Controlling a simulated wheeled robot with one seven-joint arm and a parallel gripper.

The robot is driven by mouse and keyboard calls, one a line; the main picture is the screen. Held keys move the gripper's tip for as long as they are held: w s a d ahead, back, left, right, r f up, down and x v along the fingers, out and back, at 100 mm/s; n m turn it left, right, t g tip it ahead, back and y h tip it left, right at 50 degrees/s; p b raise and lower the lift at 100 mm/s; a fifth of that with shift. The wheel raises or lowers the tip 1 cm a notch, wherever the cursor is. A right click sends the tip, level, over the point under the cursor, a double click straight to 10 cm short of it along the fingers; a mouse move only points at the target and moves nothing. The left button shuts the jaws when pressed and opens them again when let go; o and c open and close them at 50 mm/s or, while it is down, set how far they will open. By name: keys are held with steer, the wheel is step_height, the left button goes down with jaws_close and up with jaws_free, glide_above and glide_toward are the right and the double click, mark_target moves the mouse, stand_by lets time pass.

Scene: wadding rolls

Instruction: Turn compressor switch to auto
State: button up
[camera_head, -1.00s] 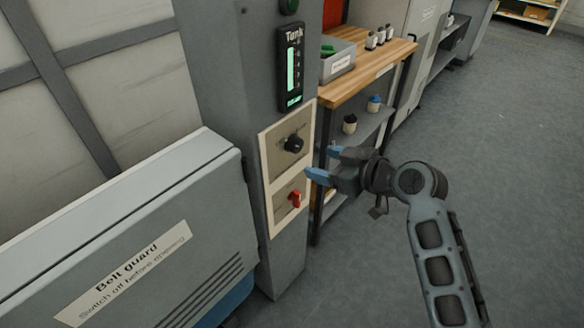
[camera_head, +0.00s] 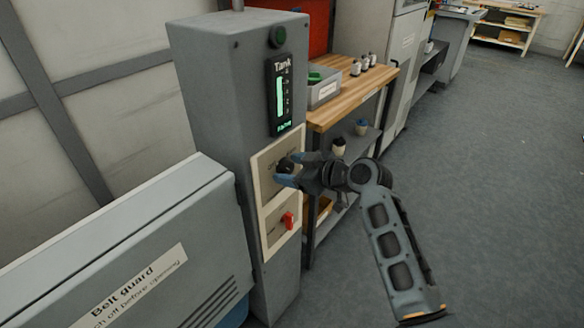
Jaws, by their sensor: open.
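A grey control column (camera_head: 215,75) carries two pale switch plates. The upper plate (camera_head: 266,158) holds a black rotary knob (camera_head: 284,164). The lower plate (camera_head: 270,240) holds a red switch handle (camera_head: 288,221). Lettering on both plates is too small to read, so I cannot tell which one is the compressor switch. My gripper (camera_head: 287,169) is open, with its blue-tipped fingers at the black knob, one above and one below in the picture. The fingers partly hide the knob and the plate's right side. I cannot tell whether they touch the knob.
A tank gauge (camera_head: 280,95) with a lit green bar sits above the plates, under a dark green round button or lamp (camera_head: 278,37). A grey belt guard (camera_head: 130,245) stands at left. A wooden-topped bench (camera_head: 350,95) stands behind my gripper. The floor at right is clear.

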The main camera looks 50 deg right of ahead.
steer(key=shift+c, duration=0.2)
steer(key=c, duration=1)
